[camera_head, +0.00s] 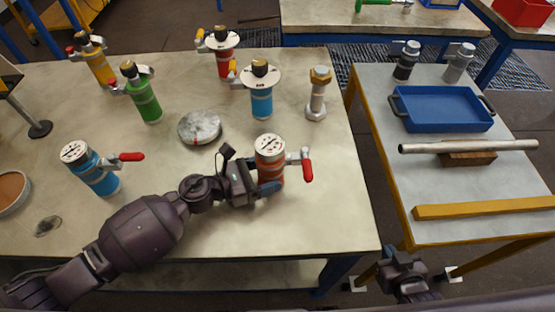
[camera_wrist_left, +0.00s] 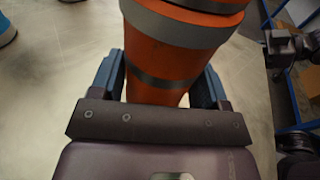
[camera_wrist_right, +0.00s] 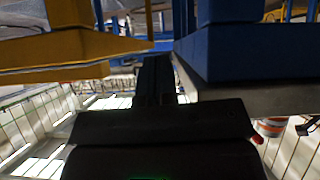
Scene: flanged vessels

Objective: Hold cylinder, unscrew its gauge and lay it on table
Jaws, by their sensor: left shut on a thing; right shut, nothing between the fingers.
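The orange cylinder (camera_head: 270,172) stands upright near the table's front right, with a round white-faced gauge (camera_head: 269,144) on top and a red-handled valve (camera_head: 307,168) on its right side. My left gripper (camera_head: 262,187) is shut around its body from the left and front. In the left wrist view the orange body (camera_wrist_left: 165,62) with grey bands sits between the two blue fingers; the gauge is out of that frame. My right gripper (camera_head: 405,262) is shut and empty, low in front of the gap between the two tables, away from the cylinder. Its dark closed fingers (camera_wrist_right: 155,80) show in the right wrist view.
A blue cylinder with a gauge (camera_head: 92,172) stands left; green (camera_head: 143,95), yellow, red and blue cylinders stand behind. A grey disc (camera_head: 200,127) lies behind my left arm. The side table holds a blue tray (camera_head: 440,127), a pipe (camera_head: 470,146) and a yellow bar (camera_head: 485,207).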

